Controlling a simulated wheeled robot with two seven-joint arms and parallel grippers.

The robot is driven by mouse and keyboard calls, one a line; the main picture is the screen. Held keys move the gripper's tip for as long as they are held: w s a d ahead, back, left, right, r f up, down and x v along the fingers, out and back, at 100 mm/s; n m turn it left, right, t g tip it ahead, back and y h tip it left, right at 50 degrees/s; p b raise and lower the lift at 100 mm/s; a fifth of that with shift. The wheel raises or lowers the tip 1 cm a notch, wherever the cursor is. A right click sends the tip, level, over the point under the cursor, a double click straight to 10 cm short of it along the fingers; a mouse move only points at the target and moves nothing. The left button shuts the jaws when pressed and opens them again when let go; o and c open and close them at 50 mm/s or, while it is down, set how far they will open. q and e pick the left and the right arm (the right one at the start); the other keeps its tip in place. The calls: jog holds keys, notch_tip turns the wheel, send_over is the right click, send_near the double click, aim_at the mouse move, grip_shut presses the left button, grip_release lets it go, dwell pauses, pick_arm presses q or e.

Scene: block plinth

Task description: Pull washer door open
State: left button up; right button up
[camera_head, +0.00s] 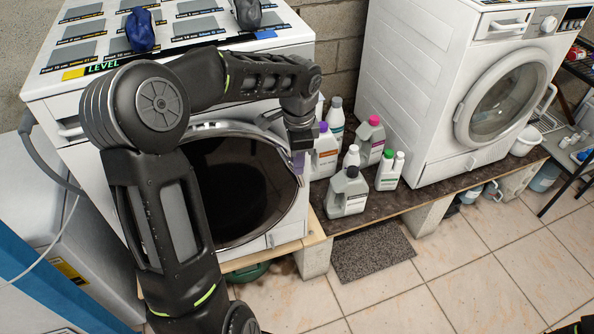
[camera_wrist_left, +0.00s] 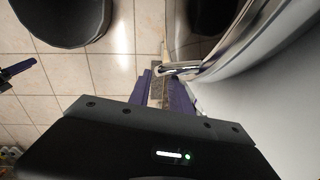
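The near white washer (camera_head: 270,40) stands at the left of the head view. Its round door (camera_head: 240,185) has dark glass and a chrome rim; I cannot tell whether it is slightly ajar. My left gripper (camera_head: 299,165) points down at the door's right edge. In the left wrist view its two purple fingers (camera_wrist_left: 161,92) are apart, with a gap between them. A chrome door handle (camera_wrist_left: 178,70) shows close to the fingertips; I cannot tell whether they touch it. What appears to be my right gripper (camera_wrist_left: 18,72) shows only partly at the left edge of the wrist view.
Several bottles (camera_head: 348,190) stand on the plinth just right of the door. A second washer (camera_head: 450,70) stands further right. A dark mat (camera_head: 372,252) lies on the tiled floor (camera_head: 440,285), which is open in front. Two dark items lie on the near washer's top.

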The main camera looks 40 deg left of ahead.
pick_arm(q)
jog(key=f, duration=0.5)
jog(key=shift+w+a+f+p, duration=0.1)
jog(key=shift+w+a+p, duration=0.1)
jog(key=shift+p, duration=0.1)
grip_shut()
dwell(1.1)
